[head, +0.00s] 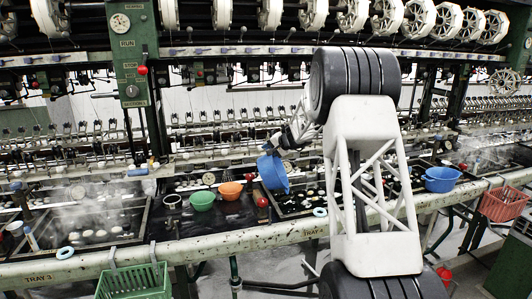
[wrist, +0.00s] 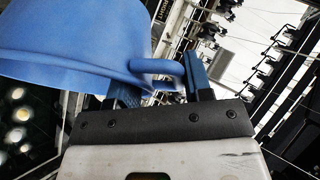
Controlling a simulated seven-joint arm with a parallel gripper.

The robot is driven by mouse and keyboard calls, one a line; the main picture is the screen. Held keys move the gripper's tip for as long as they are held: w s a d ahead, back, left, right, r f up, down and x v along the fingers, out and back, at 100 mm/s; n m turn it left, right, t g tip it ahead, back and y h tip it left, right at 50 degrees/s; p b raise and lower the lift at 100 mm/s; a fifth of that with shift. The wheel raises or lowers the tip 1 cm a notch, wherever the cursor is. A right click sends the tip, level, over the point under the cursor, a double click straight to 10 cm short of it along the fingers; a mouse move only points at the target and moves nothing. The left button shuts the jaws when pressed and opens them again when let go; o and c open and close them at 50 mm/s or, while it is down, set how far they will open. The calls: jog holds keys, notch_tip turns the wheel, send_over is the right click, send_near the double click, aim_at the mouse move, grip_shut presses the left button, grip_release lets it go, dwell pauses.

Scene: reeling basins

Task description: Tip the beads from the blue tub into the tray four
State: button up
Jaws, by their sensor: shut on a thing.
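A blue tub (head: 272,173) hangs tilted in the air at the middle of the head view, over a dark basin. My gripper (head: 284,148) is shut on the tub's handle; the wrist view shows the fingers (wrist: 165,88) around the handle (wrist: 158,67) and the tub's blue wall (wrist: 65,50) at the upper left. I cannot see beads inside the tub or falling from it. The basin below (head: 290,213) holds pale round pieces and is partly hidden by my arm.
A green bowl (head: 203,201) and an orange bowl (head: 230,190) stand left of the tub. A second blue tub (head: 441,179) and a red basket (head: 503,204) are at the right. A green basket (head: 134,282) hangs at the front left. Steam rises from the left basin.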

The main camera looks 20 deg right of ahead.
jog(key=s+d+r+m+t+y, duration=0.1)
jog(key=s+d+t+y, duration=0.1)
jog(key=d, duration=0.4)
jog(key=s+d+r+m+t+y, duration=0.1)
jog(key=s+d+t+y, duration=0.2)
jog(key=d, duration=0.4)
jog(key=shift+s+m+y, duration=0.4)
jog(key=shift+s+y, duration=0.1)
jog(key=shift+s, duration=0.15)
dwell(0.9)
jog(key=shift+d+r, duration=0.1)
dwell(1.2)
jog(key=w+a+r+n+g+h, duration=0.2)
jog(key=w+a+g+h, duration=0.2)
jog(key=a, duration=0.5)
jog(key=shift+w+a+r, duration=0.25)
jog(key=shift+w+a, duration=0.1)
jog(key=shift+a, duration=0.05)
jog(key=shift+a, duration=0.1)
